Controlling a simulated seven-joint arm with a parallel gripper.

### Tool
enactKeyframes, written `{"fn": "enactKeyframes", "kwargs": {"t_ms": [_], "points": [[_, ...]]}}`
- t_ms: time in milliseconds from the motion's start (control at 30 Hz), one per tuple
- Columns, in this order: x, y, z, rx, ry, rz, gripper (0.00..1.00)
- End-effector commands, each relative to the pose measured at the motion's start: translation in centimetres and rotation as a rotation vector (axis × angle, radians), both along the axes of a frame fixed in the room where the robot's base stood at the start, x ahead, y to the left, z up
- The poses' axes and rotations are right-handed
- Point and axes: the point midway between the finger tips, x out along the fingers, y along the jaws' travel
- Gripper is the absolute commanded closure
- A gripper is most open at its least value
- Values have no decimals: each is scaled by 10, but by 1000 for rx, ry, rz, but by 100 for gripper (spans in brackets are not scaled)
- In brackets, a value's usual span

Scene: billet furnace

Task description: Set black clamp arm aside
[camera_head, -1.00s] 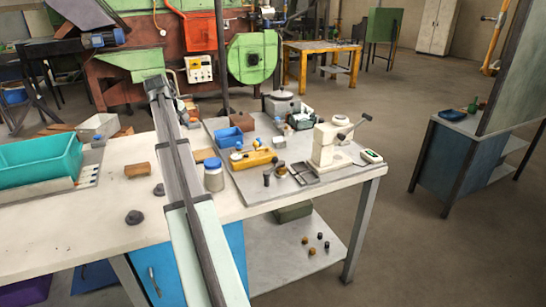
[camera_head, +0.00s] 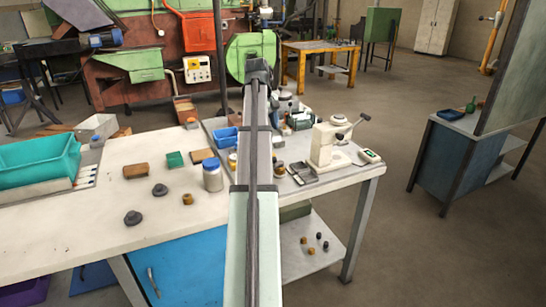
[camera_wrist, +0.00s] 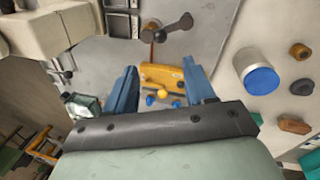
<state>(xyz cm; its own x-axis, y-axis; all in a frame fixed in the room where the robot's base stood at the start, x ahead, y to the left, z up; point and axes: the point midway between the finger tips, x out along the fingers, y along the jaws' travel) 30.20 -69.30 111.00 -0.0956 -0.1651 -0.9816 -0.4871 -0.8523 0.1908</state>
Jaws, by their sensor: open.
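In the wrist view a dark bar with a knob at each end (camera_wrist: 172,27) lies on the grey plate beyond my fingertips; it looks like the black clamp arm, but I cannot be sure. A yellow fixture (camera_wrist: 161,76) with blue and yellow knobs lies between and below the fingers. My gripper (camera_wrist: 160,82) is open, its two blue fingers apart with nothing held, above the plate. In the head view my arm hides the gripper, the fixture and most of the plate's middle.
A white press (camera_head: 326,145) with a lever stands at the plate's right. A blue-lidded jar (camera_head: 212,178), brown block (camera_head: 136,170), green block (camera_head: 175,160) and dark knobs (camera_head: 133,217) stand on the left bench top. A teal bin (camera_head: 40,158) is at far left.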

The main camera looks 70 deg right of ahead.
Motion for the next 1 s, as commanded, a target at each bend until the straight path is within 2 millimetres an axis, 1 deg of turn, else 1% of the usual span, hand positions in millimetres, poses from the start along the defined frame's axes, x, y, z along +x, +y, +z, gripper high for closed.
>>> {"fn": "enactKeyframes", "kwargs": {"t_ms": [167, 500, 700, 800, 1000], "points": [[-2, -3, -22, 1, 1, 1, 46], [-8, -12, -78, 1, 0, 0, 46], [-10, -18, -107, 0, 0, 1, 46], [-11, -20, -117, 0, 0, 1, 46], [-12, -22, -129, -1, 0, 1, 46]]}}
